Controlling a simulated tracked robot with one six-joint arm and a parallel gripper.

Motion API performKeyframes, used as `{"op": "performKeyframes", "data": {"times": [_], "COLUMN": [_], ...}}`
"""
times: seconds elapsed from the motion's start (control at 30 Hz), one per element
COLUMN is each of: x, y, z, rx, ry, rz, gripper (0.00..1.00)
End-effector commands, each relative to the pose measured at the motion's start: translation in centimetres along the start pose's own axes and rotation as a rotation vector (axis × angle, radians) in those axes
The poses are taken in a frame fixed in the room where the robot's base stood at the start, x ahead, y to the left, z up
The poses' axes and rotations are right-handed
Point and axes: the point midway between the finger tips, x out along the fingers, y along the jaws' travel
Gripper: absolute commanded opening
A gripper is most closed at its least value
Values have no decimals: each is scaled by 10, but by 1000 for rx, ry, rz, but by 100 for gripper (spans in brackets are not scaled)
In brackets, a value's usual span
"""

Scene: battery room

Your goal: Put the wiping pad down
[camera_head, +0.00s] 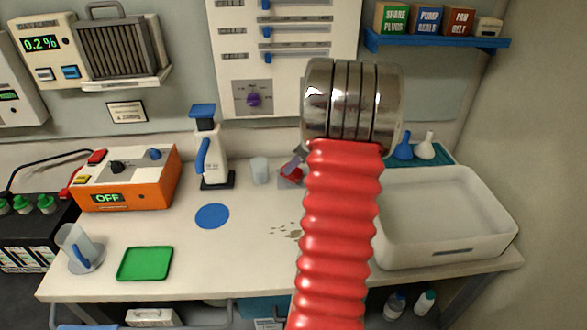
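I cannot make out a wiping pad for certain. A flat green square (145,263) with a raised-looking rim lies at the front left of the white bench (190,281). A flat blue disc (212,216) lies behind it to the right. Brown specks (287,231) mark the bench top left of my red ribbed arm. My arm rises across the right middle of the view and hides part of the bench. My gripper's fingers cannot be made out, nor whether they hold anything. A small grey and red thing (291,171) shows partly beside the arm; I cannot tell what it is.
An orange box reading OFF (127,181) stands at the back left. A clear cup with a blue part (80,249) is at the left edge. A white and blue bottle (209,150) stands at the back. A white basin (441,253) fills the right.

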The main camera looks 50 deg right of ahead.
Motion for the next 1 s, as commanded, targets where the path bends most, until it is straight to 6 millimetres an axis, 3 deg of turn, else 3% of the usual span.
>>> {"op": "performKeyframes", "data": {"times": [0.2,0.4,1.0], "x": [-40,-67,-76], "y": [1,0,0], "z": [0,0,1], "rx": [0,0,0], "ry": [1,0,-1], "rz": [3,1,0], "gripper": [56,56,56]}}
